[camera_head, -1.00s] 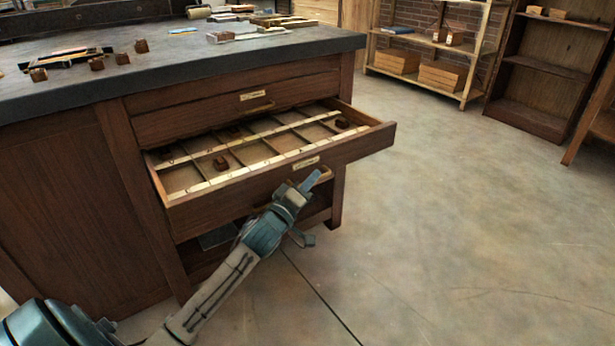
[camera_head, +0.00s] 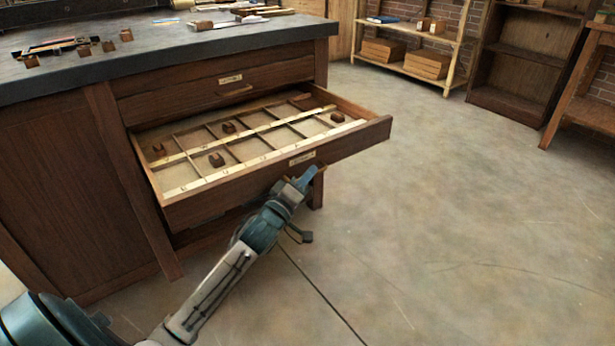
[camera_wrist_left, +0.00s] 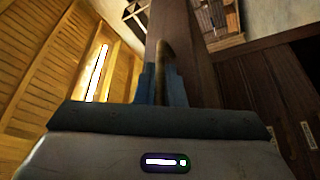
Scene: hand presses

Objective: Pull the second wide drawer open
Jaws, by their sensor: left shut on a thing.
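The second wide drawer (camera_head: 235,188) stands well out of the dark wooden cabinet, below the shut top drawer (camera_head: 215,87). Its inside is split by pale strips and dividers, with several small dark wooden blocks lying in the compartments. In the left wrist view, the gripper's fingers (camera_wrist_left: 160,85) are shut on the curved handle (camera_wrist_left: 170,58), with the drawer front (camera_wrist_left: 172,20) beyond. In the head view the handle is mostly hidden by the gripper. My right gripper is not in view.
The dark worktop (camera_head: 160,55) holds small blocks and tools. A light shelf rack (camera_head: 455,42) with wooden boxes and a dark bookcase (camera_head: 525,60) stand at the back. The concrete floor (camera_head: 440,210) right of the drawer is clear.

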